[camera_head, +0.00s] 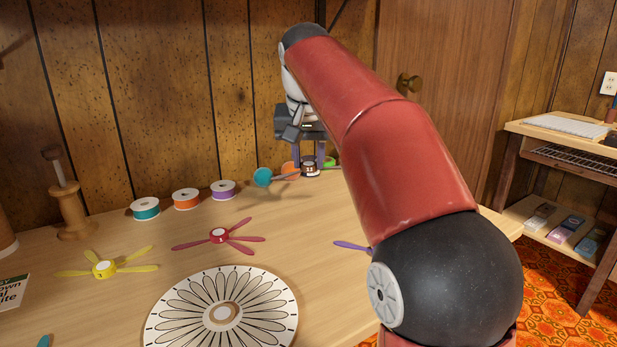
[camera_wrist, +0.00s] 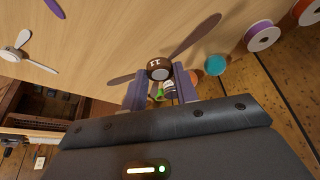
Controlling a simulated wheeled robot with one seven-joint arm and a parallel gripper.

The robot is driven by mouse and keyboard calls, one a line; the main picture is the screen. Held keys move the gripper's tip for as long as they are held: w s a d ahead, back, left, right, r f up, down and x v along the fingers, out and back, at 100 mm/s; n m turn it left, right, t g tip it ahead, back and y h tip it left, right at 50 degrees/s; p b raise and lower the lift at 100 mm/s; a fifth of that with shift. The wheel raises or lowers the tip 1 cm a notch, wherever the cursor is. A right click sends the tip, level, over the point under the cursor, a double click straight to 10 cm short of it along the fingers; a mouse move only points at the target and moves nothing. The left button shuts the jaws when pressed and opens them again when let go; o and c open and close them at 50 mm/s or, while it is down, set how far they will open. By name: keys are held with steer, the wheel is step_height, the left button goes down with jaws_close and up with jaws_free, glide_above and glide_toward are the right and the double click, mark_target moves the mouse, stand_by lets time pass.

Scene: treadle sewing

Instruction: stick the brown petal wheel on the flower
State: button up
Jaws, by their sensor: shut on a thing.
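The brown petal wheel (camera_wrist: 157,65) has a round hub with a pale mark and thin brown petals. My gripper (camera_wrist: 160,82) is shut on its hub, with one finger on either side. In the head view the wheel (camera_head: 311,169) is small, at the back of the table under my gripper (camera_head: 309,162); I cannot tell whether it touches the tabletop. The flower (camera_head: 265,320) is a round white disc with drawn petals and a tan ring at its centre, lying at the front of the table, well apart from my gripper.
A yellow wheel (camera_head: 105,269) and a red wheel (camera_head: 219,236) lie left of and behind the flower. A purple petal (camera_head: 352,246) shows beside my arm. Teal (camera_head: 145,209), orange (camera_head: 186,199) and purple (camera_head: 223,190) spools line the back. A teal round thing (camera_head: 262,177) is near my gripper.

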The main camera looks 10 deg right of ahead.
mark_target(308, 165)
step_height(308, 165, up, 10)
steer(key=p, duration=0.4)
steer(key=shift+f+b, duration=4.95)
steer(key=shift+f, duration=1.3)
